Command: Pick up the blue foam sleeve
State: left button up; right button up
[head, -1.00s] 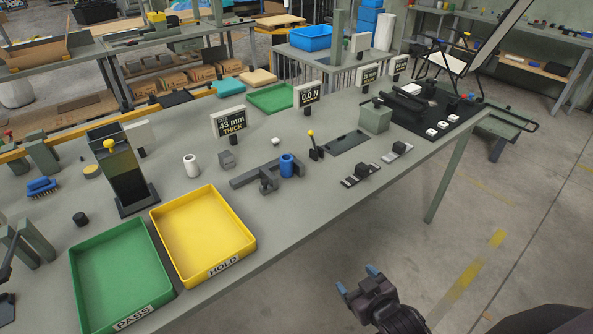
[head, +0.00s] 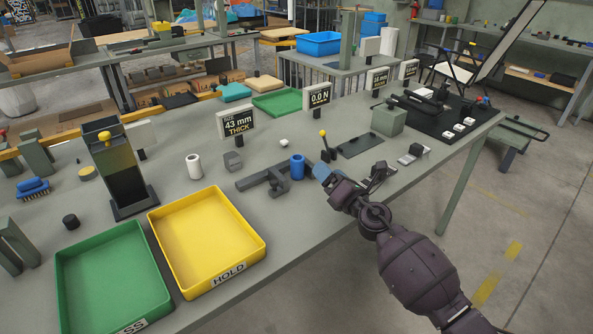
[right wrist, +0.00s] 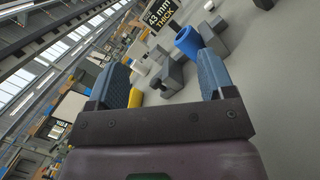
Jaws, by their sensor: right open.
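The blue foam sleeve (head: 297,167) is a short upright cylinder standing at the dark grey fixture (head: 262,180) on the bench. It also shows in the right wrist view (right wrist: 187,40), at the top, between the finger lines and nearer the right finger. My right gripper (head: 324,174) is just right of the sleeve in the head view, over the bench's front part. Its blue-padded fingers (right wrist: 163,65) are wide apart with nothing between them. The sleeve lies beyond the fingertips, apart from them. My left gripper is in neither view.
A yellow HOLD tray (head: 205,240) and a green PASS tray (head: 110,280) lie at the left front. A white cylinder (head: 194,166) stands left of the fixture. A yellow-knobbed lever (head: 324,143) stands close behind my right gripper. A size display (head: 237,123) stands farther back.

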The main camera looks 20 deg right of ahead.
aim_at(302, 161)
jog(key=n, duration=0.1)
jog(key=w+f+n+g, duration=0.1)
jog(key=n, duration=0.3)
jog(key=shift+w+a+f+y, duration=0.1)
jog(key=shift+w+f+y, duration=0.2)
jog(key=shift+f, duration=0.05)
jog(key=n, duration=0.1)
jog(key=f+n, duration=0.1)
jog(key=n+g, duration=0.1)
jog(key=shift+w+f+n, duration=0.2)
jog(key=shift+w+n, duration=0.05)
jog(key=shift+n, duration=0.15)
jog(key=b+x, duration=0.1)
jog(key=x, duration=0.3)
jog(key=shift+f, duration=0.2)
jog(key=shift+b+x, duration=0.35)
jog(key=shift+x, duration=0.4)
jog(key=shift+w+a, duration=0.2)
jog(key=shift+w, duration=0.35)
jog(key=b+x, duration=0.1)
jog(key=x, duration=0.2)
jog(key=shift+w+r+b, duration=0.1)
jog(key=shift+w+b, duration=0.25)
jog(key=shift+w, duration=0.15)
